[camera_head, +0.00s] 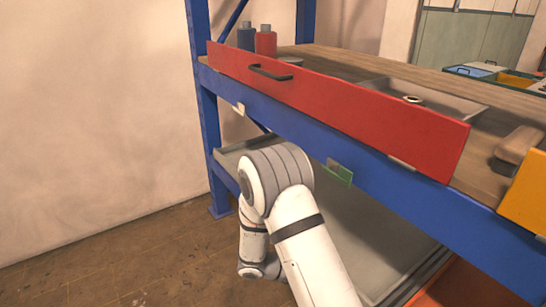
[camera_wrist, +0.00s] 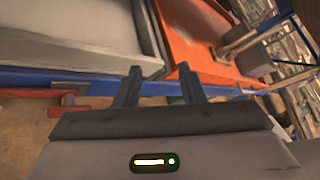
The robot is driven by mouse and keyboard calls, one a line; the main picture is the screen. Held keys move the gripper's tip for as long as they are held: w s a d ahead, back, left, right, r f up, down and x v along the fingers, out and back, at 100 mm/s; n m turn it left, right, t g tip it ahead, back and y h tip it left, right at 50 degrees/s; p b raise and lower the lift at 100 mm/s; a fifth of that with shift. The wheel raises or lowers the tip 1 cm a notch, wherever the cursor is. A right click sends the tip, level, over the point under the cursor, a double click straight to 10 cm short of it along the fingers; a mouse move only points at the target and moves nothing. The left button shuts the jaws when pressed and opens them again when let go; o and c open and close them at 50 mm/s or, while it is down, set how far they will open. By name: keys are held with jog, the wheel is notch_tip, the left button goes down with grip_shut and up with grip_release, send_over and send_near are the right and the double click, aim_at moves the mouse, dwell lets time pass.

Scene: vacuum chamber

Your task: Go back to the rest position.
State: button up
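My gripper (camera_wrist: 160,85) shows in the wrist view with its two dark fingers apart and nothing between them. Beyond the fingers are a blue beam and an orange panel, with no contact that I can make out. In the head view my white and grey arm is folded low in front of the shelf, its elbow near the blue beam. The gripper itself is hidden in the head view.
A blue rack (camera_head: 205,120) carries a wooden shelf with a red drawer front (camera_head: 345,108) and black handle. A yellow front (camera_head: 528,198) is at right. Bottles (camera_head: 265,42) stand at the back. A grey lower tray (camera_head: 375,235) lies below. Floor at left (camera_head: 80,270) is clear.

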jog(key=s+r+m+t+y+p, duration=0.1)
jog(key=s+r+m+y+p, duration=0.3)
jog(key=r+m, duration=0.5)
jog(key=s+r+m+y+p, duration=0.4)
jog(key=r+m, duration=0.5)
jog(key=r, duration=0.5)
jog(key=s+d+r+m+t+y+p, duration=0.1)
jog(key=s+r+m+y+p, duration=0.3)
jog(key=r+m, duration=0.5)
jog(key=s+r+y, duration=0.2)
jog(key=s+r, duration=0.1)
jog(key=shift+s+r+t+p, duration=0.15)
jog(key=shift+s+t+p, duration=0.05)
jog(key=shift+t+p, duration=0.1)
jog(key=shift+s, duration=0.1)
